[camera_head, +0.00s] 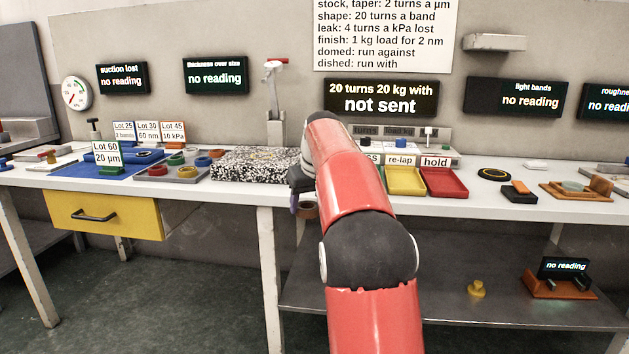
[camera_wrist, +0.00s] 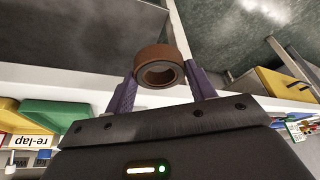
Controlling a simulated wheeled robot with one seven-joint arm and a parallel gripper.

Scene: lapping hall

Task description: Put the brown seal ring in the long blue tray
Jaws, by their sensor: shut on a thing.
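The brown seal ring (camera_wrist: 161,57) is held between the two purple fingers of my gripper (camera_wrist: 163,77) in the wrist view. In the head view the ring (camera_head: 308,211) shows partly, beside my arm at the front edge of the bench. My gripper (camera_head: 295,203) is mostly hidden behind my arm there. A low, dark blue long piece (camera_head: 150,155) lies at the far left on a blue mat (camera_head: 88,171). It may be the long blue tray; a card stand partly hides it.
A speckled black-and-white plate (camera_head: 255,164) lies left of my arm. Yellow (camera_head: 404,182) and red (camera_head: 444,183) trays stand to its right. A grey holder (camera_head: 180,178) with coloured rings sits beside the blue mat. A yellow drawer (camera_head: 105,216) hangs below the bench.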

